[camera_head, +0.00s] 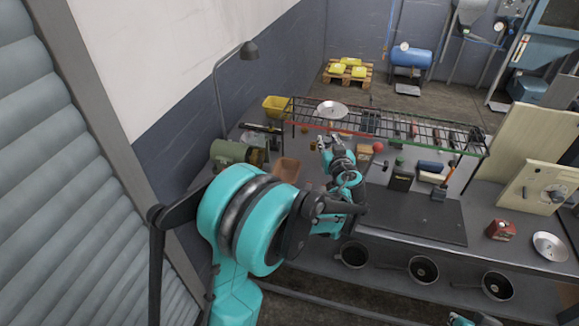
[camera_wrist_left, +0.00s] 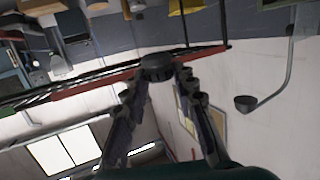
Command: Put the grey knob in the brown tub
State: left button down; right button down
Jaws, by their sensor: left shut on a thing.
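My left gripper (camera_head: 324,143) is over the back part of the workbench, near the wire rack. In the left wrist view its two fingers (camera_wrist_left: 157,80) are shut on the grey knob (camera_wrist_left: 157,66), a dark round piece held at the fingertips. The knob is too small to make out in the head view. The brown tub (camera_head: 286,170) stands on the bench to the left of and nearer than the gripper, partly hidden by my left arm.
The wire rack (camera_head: 420,133) with a red front edge runs above the back of the bench, close to my left gripper. A green machine (camera_head: 232,153) stands left of the tub. A yellow bin (camera_head: 276,106) and a lamp (camera_head: 248,50) are behind. A dark mat (camera_head: 420,216) lies clear at right.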

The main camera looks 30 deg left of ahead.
pick_arm(q)
jog(key=s+a+f+b, duration=0.1)
jog(key=a+f, duration=0.1)
jog(key=a, duration=0.1)
jog(key=s+a+f+b, duration=0.1)
jog(key=s+a+f, duration=0.1)
jog(key=a, duration=0.1)
jog(key=s+a+f+b, duration=0.1)
jog(key=s+a+f, duration=0.1)
jog(key=a, duration=0.1)
jog(key=shift+f, duration=0.25)
notch_tip(320, 180, down, 4)
jog(key=shift+b, duration=1.05)
jog(key=shift+r, duration=0.1)
jog(key=shift+s, duration=0.1)
jog(key=shift+f+b, duration=0.4)
jog(key=shift+f, duration=0.05)
jog(key=c, duration=1.6)
grip_release()
jog(key=o, duration=0.4)
